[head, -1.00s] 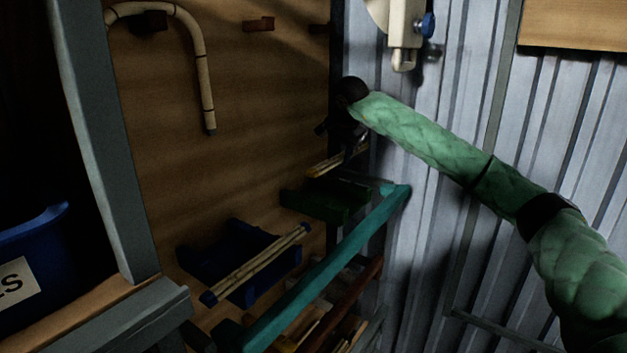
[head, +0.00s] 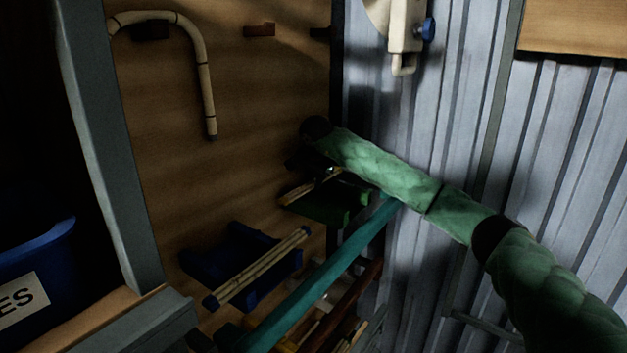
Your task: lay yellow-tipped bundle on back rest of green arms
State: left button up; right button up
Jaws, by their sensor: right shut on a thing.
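The yellow-tipped bundle (head: 293,194) of pale rods is held by my right gripper (head: 318,172), which is dark and partly hidden behind my green-sleeved right arm. The bundle sits low over the green arms (head: 345,208) on the wooden board; I cannot tell whether it touches them. Its far end is hidden by my arm. A second bundle (head: 262,266) with blue tips lies across the blue arms (head: 205,265), lower and to the left. My left gripper is not in view.
A teal rail (head: 325,275) runs slanting in front of the arms. A bent cane (head: 204,75) hangs on the board at upper left. Corrugated wall (head: 455,120) closes the right side.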

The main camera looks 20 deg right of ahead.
jog(key=shift+w+f, duration=0.1)
jog(key=shift+f, duration=0.1)
jog(key=shift+f, duration=0.1)
jog(key=o, duration=1)
